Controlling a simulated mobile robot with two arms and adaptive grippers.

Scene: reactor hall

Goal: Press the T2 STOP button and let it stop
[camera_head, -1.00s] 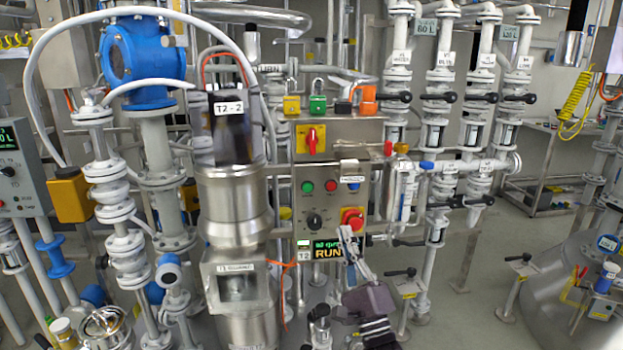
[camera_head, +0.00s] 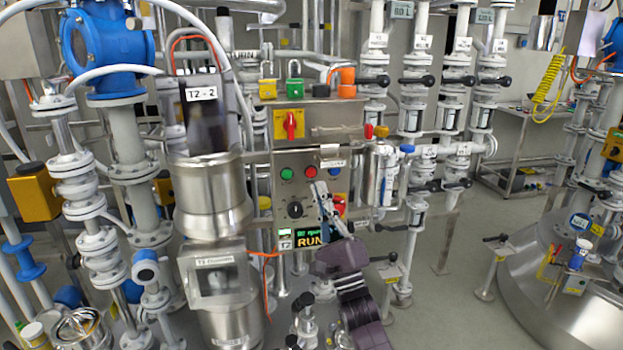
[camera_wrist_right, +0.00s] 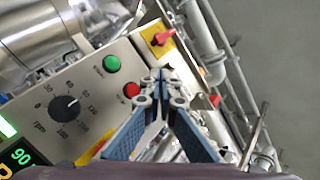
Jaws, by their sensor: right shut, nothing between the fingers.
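The T2 control panel (camera_head: 283,212) has a green button (camera_head: 287,173), a red button (camera_head: 310,172) and a blue button (camera_head: 334,172) in a row. The red button also shows in the right wrist view (camera_wrist_right: 131,90), left of the fingertips. The button labels are too small to read. My right gripper (camera_head: 319,187) is shut and empty, its tips just below the red button in the head view. I cannot tell whether they touch the panel. The T2 display (camera_head: 308,238) reads RUN in yellow under a green line. My left gripper is out of view.
A red emergency knob (camera_head: 340,203) on yellow sits partly behind my right gripper. A black speed dial (camera_head: 295,209) is left of it. A yellow plate with a red switch (camera_head: 290,125) and several padlocks are above. Pipes and valves crowd the right side.

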